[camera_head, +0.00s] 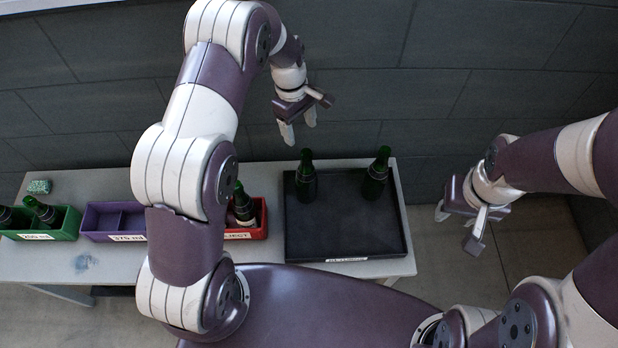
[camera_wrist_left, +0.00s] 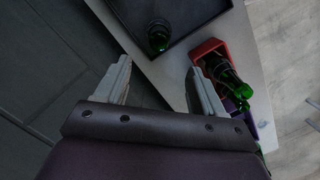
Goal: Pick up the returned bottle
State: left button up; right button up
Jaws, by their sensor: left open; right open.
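Two dark green bottles stand upright on a black tray: the left bottle (camera_head: 306,180) near the back left corner and the right bottle (camera_head: 376,176) near the back right. Which one is the returned bottle I cannot tell. My left gripper (camera_head: 298,132) is open and empty, pointing down above and behind the left bottle. In the left wrist view a bottle on the tray (camera_wrist_left: 158,37) shows beyond the gap between the open fingers (camera_wrist_left: 158,68), apart from them. My right gripper (camera_head: 456,230) is open and empty, off to the right of the table.
The black tray (camera_head: 345,240) has free room at front. Left of it are a red bin (camera_head: 262,222) labelled REJECT with bottles, a purple bin (camera_head: 98,222), and a green bin (camera_head: 70,228) with bottles. A small green box (camera_head: 38,187) lies behind. A wall (camera_head: 440,110) stands behind the table.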

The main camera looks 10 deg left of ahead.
aim_at(306, 151)
pick_arm(q)
jog(key=f, duration=0.4)
jog(key=d+f+p, duration=0.1)
jog(key=f, duration=0.2)
jog(key=s+d+f+p, duration=0.1)
jog(key=f, duration=0.3)
jog(key=shift+f, duration=0.35)
jog(key=shift+w+f, duration=0.1)
jog(key=shift+f, duration=0.15)
jog(key=c, duration=0.6)
jog(key=shift+r, duration=0.1)
grip_shut()
